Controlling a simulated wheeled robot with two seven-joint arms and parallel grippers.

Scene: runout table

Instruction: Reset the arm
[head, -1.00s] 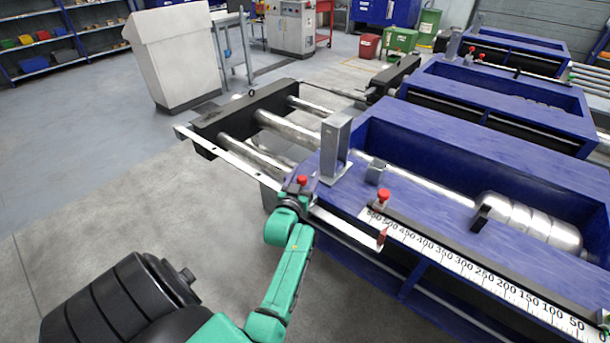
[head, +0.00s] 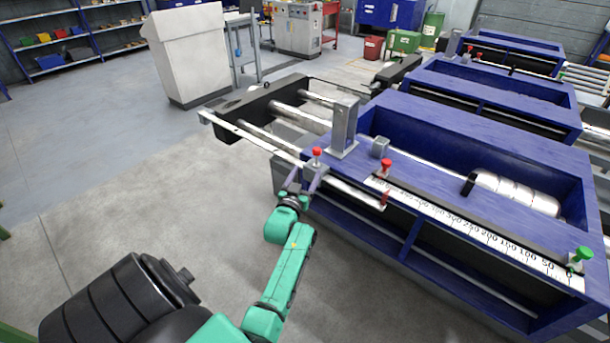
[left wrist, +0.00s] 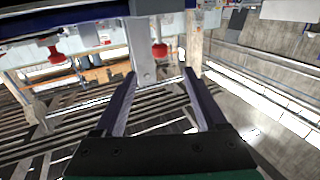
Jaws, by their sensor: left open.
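My left gripper (head: 297,190) is beside the front left corner of the blue runout table (head: 480,140), just below a metal block with a red knob (head: 317,152). In the left wrist view my left gripper's fingers (left wrist: 160,78) are spread, with nothing clearly held. A grey metal plate (left wrist: 143,62) and a red knob (left wrist: 160,50) show beyond and between them; contact cannot be told. A flat metal arm (head: 352,190) runs from the block along the table's front to a red tip. My right gripper is not in view.
A white scale (head: 480,232) runs along the table's front edge, with another red knob (head: 386,167) and a green knob (head: 580,258). A long bar (head: 250,137) juts out left of the table. Grey floor (head: 110,190) is clear to the left.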

